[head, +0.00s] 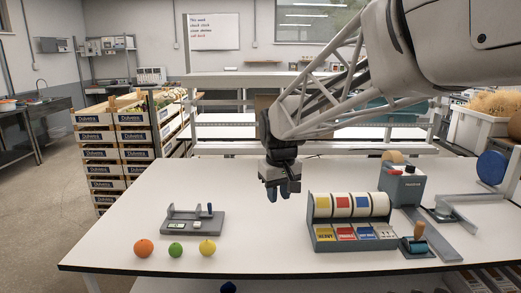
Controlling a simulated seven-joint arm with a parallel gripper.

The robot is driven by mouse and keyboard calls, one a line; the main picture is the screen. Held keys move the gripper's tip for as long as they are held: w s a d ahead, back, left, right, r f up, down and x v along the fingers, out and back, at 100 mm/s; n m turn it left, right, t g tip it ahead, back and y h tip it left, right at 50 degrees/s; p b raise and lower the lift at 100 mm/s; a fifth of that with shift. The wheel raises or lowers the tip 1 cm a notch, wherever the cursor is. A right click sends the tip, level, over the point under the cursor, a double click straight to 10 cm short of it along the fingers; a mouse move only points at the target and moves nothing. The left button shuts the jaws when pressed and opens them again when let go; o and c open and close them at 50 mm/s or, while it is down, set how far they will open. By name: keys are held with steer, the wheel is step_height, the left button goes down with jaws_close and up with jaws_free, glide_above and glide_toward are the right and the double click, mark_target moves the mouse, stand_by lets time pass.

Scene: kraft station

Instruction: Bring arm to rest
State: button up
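My gripper (281,191) hangs pointing down above the white table (200,268), roughly over its middle. It is clear of the objects on the table. Nothing shows held in it, but the fingers are dark and small, so I cannot tell whether they are open or shut. My arm reaches in from the upper right and hides part of the background.
An orange ball-like fruit (143,248), a green one (176,249) and a yellow one (207,247) sit before a grey device (193,221). Crates (117,137) stand behind left.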

steer(key=s+d+f+m, duration=0.1)
steer(key=s+d, duration=0.3)
steer(key=s, duration=0.5)
steer(key=s+d+f+m+t, duration=0.1)
steer(key=s+d, duration=0.4)
steer(key=s, duration=0.5)
steer(key=s+d+f+m, duration=0.3)
steer(key=s+d, duration=0.2)
steer(key=s, duration=0.5)
steer(key=shift+s+f, duration=0.15)
steer(key=shift+f, duration=0.2)
